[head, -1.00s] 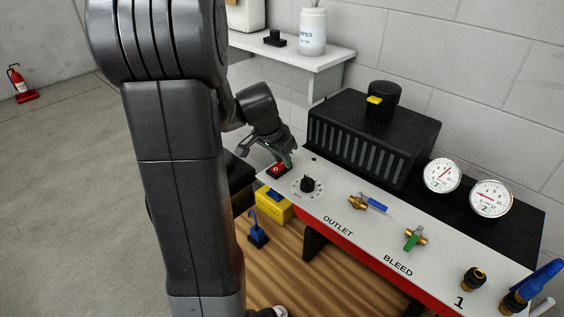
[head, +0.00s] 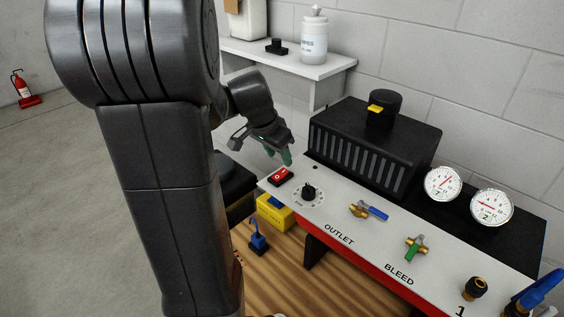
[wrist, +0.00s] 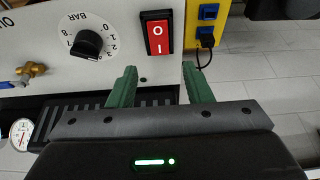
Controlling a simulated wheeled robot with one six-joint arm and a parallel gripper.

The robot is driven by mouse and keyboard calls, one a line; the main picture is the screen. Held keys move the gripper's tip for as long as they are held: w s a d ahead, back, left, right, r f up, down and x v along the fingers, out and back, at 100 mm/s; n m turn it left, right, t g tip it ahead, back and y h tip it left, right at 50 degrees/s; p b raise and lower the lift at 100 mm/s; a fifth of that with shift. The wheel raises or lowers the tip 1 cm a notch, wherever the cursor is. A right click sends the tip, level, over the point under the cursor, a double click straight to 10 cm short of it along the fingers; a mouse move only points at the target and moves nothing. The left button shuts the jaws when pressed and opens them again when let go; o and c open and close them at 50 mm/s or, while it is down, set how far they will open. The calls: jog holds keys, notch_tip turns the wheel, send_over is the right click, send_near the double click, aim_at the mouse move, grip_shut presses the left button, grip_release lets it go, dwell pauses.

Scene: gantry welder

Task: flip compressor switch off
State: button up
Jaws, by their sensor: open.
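The compressor switch (head: 281,177) is a red rocker in a black frame at the left end of the white panel (head: 345,222). In the wrist view the red rocker (wrist: 157,36) shows an O at its upper end and an I at its lower end. I cannot tell which end is pressed in. My gripper (head: 282,157) is just above and behind the switch, apart from it. In the wrist view the green fingers of my gripper (wrist: 159,72) are spread and empty, with the switch beyond the gap between them.
A black pressure knob (head: 308,191) sits right of the switch, then the outlet valve (head: 368,210) and green bleed valve (head: 416,248). The ribbed black compressor housing (head: 372,150) stands behind. A yellow box (head: 275,213) with a blue plug (head: 258,240) is below the panel's left end.

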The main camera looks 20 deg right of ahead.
aim_at(285, 170)
jog(key=v, duration=0.8)
jog(key=shift+r, duration=0.15)
jog(key=x, duration=1.3)
jog(key=shift+d+f+b, duration=0.1)
jog(key=shift+f+b, duration=0.2)
jog(key=shift+f, duration=0.05)
jog(key=shift+p, duration=0.35)
jog(key=shift+f+b, duration=0.15)
jog(key=shift+b, duration=0.4)
